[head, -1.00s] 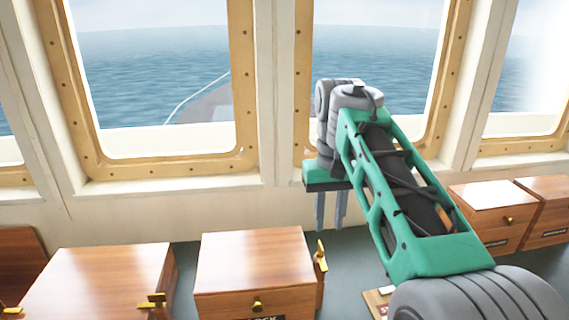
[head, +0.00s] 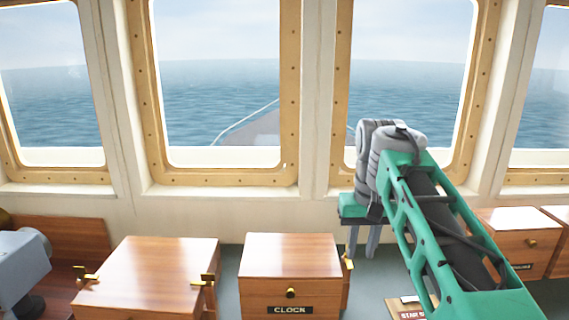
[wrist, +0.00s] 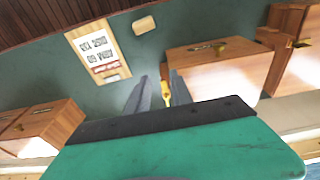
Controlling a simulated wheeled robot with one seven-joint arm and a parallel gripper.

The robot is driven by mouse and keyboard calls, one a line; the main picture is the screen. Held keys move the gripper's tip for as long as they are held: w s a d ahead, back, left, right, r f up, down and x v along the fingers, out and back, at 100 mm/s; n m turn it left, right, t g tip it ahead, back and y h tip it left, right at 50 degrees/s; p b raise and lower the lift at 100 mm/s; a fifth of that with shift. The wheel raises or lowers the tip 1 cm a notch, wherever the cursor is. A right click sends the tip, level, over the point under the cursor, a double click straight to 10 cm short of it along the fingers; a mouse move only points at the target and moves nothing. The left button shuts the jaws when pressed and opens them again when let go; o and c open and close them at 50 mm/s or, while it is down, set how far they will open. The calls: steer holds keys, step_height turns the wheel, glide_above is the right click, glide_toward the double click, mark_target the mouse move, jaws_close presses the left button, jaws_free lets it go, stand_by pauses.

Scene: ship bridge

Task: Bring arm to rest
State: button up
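My gripper (head: 362,243) hangs pointing down at the end of my green and grey arm, right of the middle of the head view. Its two grey fingers are apart with nothing between them. In the wrist view my gripper (wrist: 158,92) shows the same two fingers with a gap, past the green hand. A brass latch (wrist: 167,95) shows behind the gap. The fingers appear clear of the boxes and the counter.
A wooden box labelled CLOCK (head: 290,262) stands left of my gripper. Another wooden box (head: 150,275) is farther left, and more (head: 512,235) stand at the right. A lettered plaque (wrist: 98,52) lies on the grey-green counter (wrist: 200,25). Windows (head: 220,90) line the back.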

step_height(320, 180, down, 9)
steer(key=w, duration=0.1)
steer(key=s+f, duration=0.8)
steer(key=f, duration=0.1)
steer(key=s+t, duration=0.1)
steer(key=s, duration=0.9)
steer(key=shift+a+f+t, duration=0.3)
steer(key=shift+f+t, duration=0.05)
steer(key=shift+t, duration=0.05)
